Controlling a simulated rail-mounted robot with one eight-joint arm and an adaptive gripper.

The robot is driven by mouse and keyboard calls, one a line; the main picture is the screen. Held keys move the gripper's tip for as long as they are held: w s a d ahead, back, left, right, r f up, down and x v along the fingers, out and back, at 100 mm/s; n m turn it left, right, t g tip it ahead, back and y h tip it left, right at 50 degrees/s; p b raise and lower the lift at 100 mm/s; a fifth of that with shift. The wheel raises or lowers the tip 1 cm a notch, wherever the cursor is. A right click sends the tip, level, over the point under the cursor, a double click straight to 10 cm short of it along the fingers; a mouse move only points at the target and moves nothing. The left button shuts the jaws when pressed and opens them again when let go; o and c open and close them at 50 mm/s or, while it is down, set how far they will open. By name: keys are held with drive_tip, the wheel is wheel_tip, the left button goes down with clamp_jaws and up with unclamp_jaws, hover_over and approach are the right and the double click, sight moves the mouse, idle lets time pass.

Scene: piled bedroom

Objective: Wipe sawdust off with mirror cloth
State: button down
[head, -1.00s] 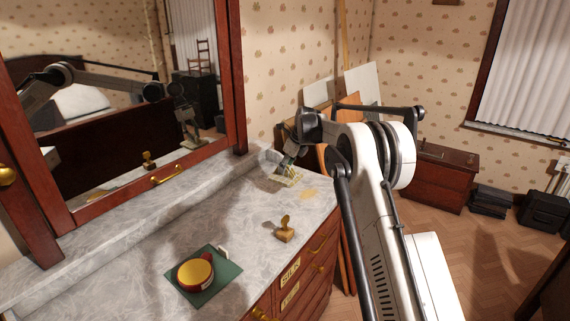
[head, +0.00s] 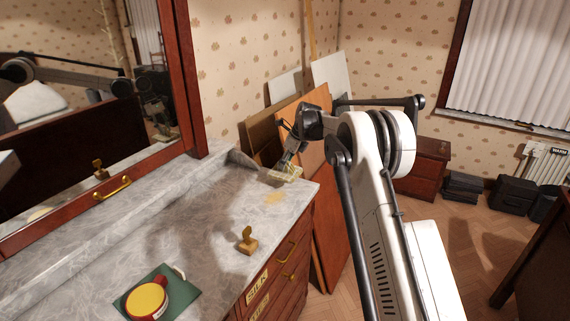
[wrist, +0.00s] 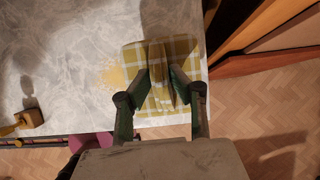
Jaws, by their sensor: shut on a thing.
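The mirror cloth, a yellow and white checked cloth (wrist: 188,50), is pinched up in a fold between the fingers of my gripper (wrist: 159,78) in the wrist view. The cloth lies at the right end of the marble dresser top, by its edge. In the head view the cloth (head: 286,173) shows small below my gripper (head: 283,165). A patch of tan sawdust (head: 274,197) lies on the marble just in front of the cloth. In the wrist view the sawdust (wrist: 113,74) is left of the cloth, and the cloth's left edge is close to it.
A brass-coloured stamp-like object (head: 247,241) stands near the dresser's front edge. A red and yellow round container (head: 147,300) sits on a green mat (head: 184,289). The mirror (head: 70,120) rises behind the marble top (head: 200,230). Boards (head: 322,180) lean beyond its right end.

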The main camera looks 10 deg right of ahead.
sight(284, 171)
drive_tip(key=shift+f+b, duration=0.15)
drive_tip(key=shift+b, duration=0.15)
drive_tip(key=f+b, duration=0.3)
drive_tip(key=f, duration=0.1)
drive_tip(key=shift+s+a, duration=0.25)
drive_tip(key=s+a+b, duration=0.1)
drive_tip(key=s+a, duration=0.2)
drive_tip(key=s, duration=0.1)
drive_tip(key=s+a+b, duration=0.1)
drive_tip(key=s+a, duration=0.3)
drive_tip(key=s+a+b, duration=0.1)
drive_tip(key=s+a, duration=0.2)
drive_tip(key=s, duration=0.1)
drive_tip(key=shift+s+a+r, duration=0.15)
drive_tip(key=shift+s+a, duration=0.15)
drive_tip(key=shift+s, duration=0.1)
drive_tip(key=shift+f, duration=0.2)
drive_tip(key=shift+f, duration=0.6)
drive_tip(key=shift+f+b, duration=0.2)
drive_tip(key=shift+b, duration=0.2)
drive_tip(key=shift+w+d, duration=0.1)
